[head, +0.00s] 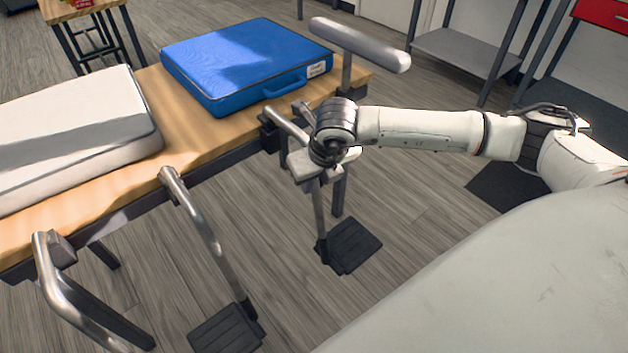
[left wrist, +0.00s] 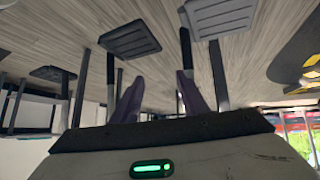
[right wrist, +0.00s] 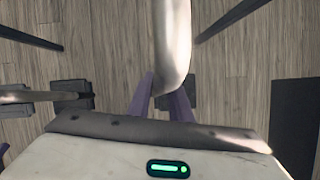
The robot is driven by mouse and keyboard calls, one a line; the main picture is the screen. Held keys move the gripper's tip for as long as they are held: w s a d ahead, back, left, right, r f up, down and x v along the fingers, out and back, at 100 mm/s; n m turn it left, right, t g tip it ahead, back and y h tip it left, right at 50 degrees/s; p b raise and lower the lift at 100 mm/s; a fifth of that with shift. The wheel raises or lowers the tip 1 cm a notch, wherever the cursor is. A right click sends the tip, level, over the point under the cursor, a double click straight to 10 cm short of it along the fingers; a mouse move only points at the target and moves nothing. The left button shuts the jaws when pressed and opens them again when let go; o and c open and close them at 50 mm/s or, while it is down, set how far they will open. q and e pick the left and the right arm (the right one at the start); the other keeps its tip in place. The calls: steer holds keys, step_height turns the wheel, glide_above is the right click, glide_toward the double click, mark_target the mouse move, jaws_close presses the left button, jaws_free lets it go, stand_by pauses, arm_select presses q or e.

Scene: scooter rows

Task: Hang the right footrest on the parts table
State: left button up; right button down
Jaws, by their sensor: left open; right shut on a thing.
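The right footrest (head: 320,215) is a grey metal tube with a black footplate (head: 350,245) hanging below. My right gripper (head: 318,172) is shut on its tube, just off the parts table's (head: 205,135) front edge. The tube's bent upper end (head: 285,121) reaches a dark bracket on that edge; I cannot tell whether it rests there. In the right wrist view the tube (right wrist: 173,45) lies between the purple fingers. A similar footrest (head: 205,225) hangs farther left on the table. My left gripper (left wrist: 158,105) is out of the head view; its fingers stand apart and look empty.
A blue case-like cushion (head: 235,60) and a white-grey cushion (head: 75,130) lie on the table. A padded armrest (head: 358,44) stands at its far right end. A bent chrome tube (head: 62,292) is at the lower left. Grey shelving (head: 465,50) stands behind.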

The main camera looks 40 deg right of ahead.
steer(key=shift+f+b, duration=0.6)
steer(key=shift+f, duration=0.05)
arm_select(q)
steer(key=shift+d+f+b, duration=0.1)
steer(key=shift+f+b, duration=0.2)
steer(key=shift+f, duration=0.15)
arm_select(e)
steer(key=shift+f, duration=0.35)
arm_select(q)
steer(key=shift+s+f, duration=0.1)
steer(key=shift+s, duration=0.05)
arm_select(e)
steer(key=c, duration=1.6)
jaws_free()
steer(key=shift+o, duration=0.3)
steer(key=shift+f, duration=0.15)
steer(key=shift+s, duration=0.1)
arm_select(q)
steer(key=shift+r+p, duration=0.3)
steer(key=shift+p, duration=0.4)
arm_select(e)
steer(key=d+v, duration=0.1)
steer(key=v, duration=0.9)
steer(key=shift+a+r, duration=0.3)
steer(key=shift+a, duration=0.15)
